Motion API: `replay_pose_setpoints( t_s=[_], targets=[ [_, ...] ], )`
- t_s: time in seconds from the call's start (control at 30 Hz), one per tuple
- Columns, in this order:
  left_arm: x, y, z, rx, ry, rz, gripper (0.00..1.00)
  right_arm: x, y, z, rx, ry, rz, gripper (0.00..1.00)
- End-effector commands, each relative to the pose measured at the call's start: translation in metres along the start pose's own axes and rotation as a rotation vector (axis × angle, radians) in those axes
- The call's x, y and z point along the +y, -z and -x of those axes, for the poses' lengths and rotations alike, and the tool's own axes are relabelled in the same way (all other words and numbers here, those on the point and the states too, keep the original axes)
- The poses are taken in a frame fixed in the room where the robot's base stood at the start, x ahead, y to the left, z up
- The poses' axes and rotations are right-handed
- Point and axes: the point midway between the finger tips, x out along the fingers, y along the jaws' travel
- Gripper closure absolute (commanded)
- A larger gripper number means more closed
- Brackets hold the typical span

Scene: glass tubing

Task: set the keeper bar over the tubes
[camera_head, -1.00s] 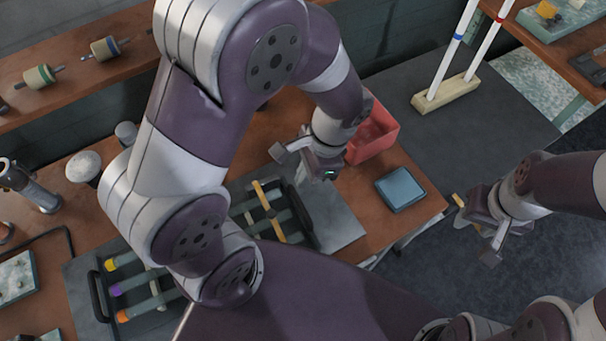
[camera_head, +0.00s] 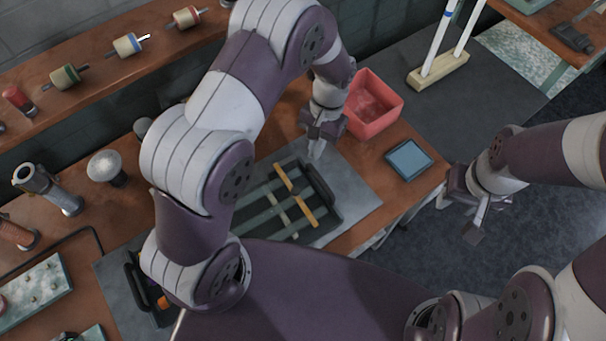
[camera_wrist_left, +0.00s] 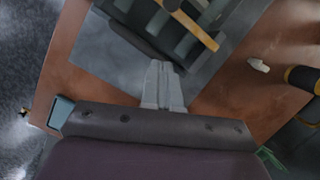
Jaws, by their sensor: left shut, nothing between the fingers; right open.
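The keeper bar, a yellow bar (camera_head: 294,194), lies across several grey-green tubes (camera_head: 262,216) at the right end of a dark tray (camera_head: 325,190). It also shows in the left wrist view (camera_wrist_left: 188,23), crossing the tubes near the top edge. My left gripper (camera_head: 317,152) is shut and empty, beyond the tray's far right corner and apart from the bar. Its closed fingertips (camera_wrist_left: 160,66) point toward the tray's edge in the wrist view. My right gripper (camera_head: 472,215) is open and empty, off the table's right side.
A red bin (camera_head: 372,105) stands close behind my left gripper. A blue shallow tray (camera_head: 408,160) lies at the table's right end. A wooden block (camera_head: 438,72) holds upright rods at the back. A grey mat (camera_head: 352,178) beside the dark tray is clear.

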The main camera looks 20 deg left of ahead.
Motion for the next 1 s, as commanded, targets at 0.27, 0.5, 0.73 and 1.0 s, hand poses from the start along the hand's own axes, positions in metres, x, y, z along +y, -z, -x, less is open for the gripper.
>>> replay_pose_setpoints(
  t_s=[0.27, 0.5, 0.73, 1.0],
  targets=[
    [0.0, -0.02, -0.037, -0.004, 0.0, -0.001, 1.0, 0.0, 0.004, 0.03, 0.002, 0.0, 0.0, 0.57],
    [0.0, -0.036, -0.051, -0.002, 0.0, -0.001, 1.0, 0.0, 0.005, 0.038, 0.002, 0.0, 0.0, 0.57],
    [0.0, -0.037, -0.053, -0.001, 0.0, -0.001, 1.0, 0.0, 0.005, 0.037, 0.002, 0.0, 0.0, 0.57],
    [-0.004, -0.05, -0.057, -0.003, 0.0, -0.001, 1.0, 0.0, 0.005, 0.041, 0.002, 0.0, 0.0, 0.57]
  ],
)
